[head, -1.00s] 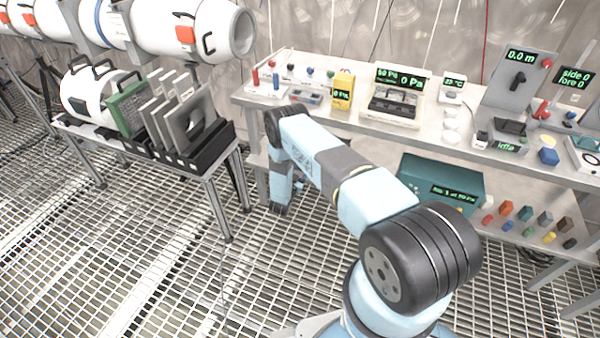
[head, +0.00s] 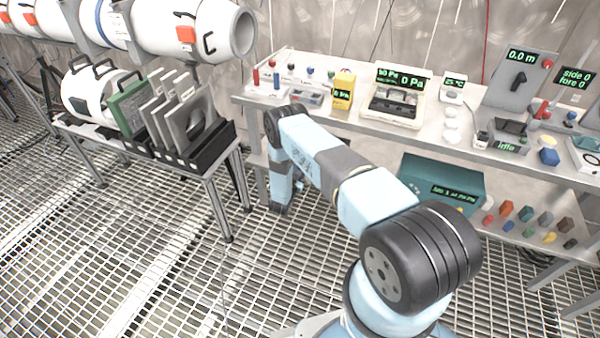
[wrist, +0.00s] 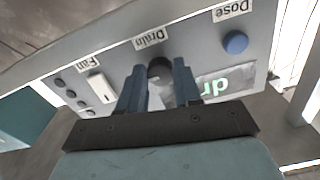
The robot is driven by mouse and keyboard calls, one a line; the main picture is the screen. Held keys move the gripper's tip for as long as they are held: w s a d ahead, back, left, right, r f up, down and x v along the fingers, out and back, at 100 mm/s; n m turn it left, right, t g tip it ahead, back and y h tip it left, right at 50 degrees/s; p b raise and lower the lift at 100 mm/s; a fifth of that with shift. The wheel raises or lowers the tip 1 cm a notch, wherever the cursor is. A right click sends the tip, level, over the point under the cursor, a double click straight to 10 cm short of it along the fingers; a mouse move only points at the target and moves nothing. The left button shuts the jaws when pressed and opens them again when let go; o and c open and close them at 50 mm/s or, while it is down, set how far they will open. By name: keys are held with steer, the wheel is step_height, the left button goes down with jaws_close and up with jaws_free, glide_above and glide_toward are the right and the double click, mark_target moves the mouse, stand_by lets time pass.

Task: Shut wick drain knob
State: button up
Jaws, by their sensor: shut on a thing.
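In the wrist view, a dark round knob (wrist: 160,68) sits on a grey panel under the label "Drain" (wrist: 149,37), which appears upside down. My gripper (wrist: 160,82) has its two blue fingers on either side of this knob and is shut on it. The fingers hide the knob's lower part, so its pointer direction cannot be told. A green-lit display (wrist: 222,84) reading "dr" shows beside the right finger, partly hidden. In the head view my arm reaches down below the bench, and my gripper is hidden there.
The same panel carries a blue "Dose" knob (wrist: 235,42), a white "Fan" switch (wrist: 101,87) and several dark buttons. In the head view, a teal box (head: 440,183) stands on the lower shelf. A rack of grey plates (head: 190,125) stands at left.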

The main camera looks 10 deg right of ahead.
steer(key=shift+r+n, duration=0.15)
steer(key=shift+n, duration=8.55)
steer(key=shift+a+n, duration=0.1)
steer(key=shift+n, duration=0.2)
steer(key=o, duration=0.8)
steer(key=shift+c, duration=0.2)
steer(key=shift+o, duration=1.4)
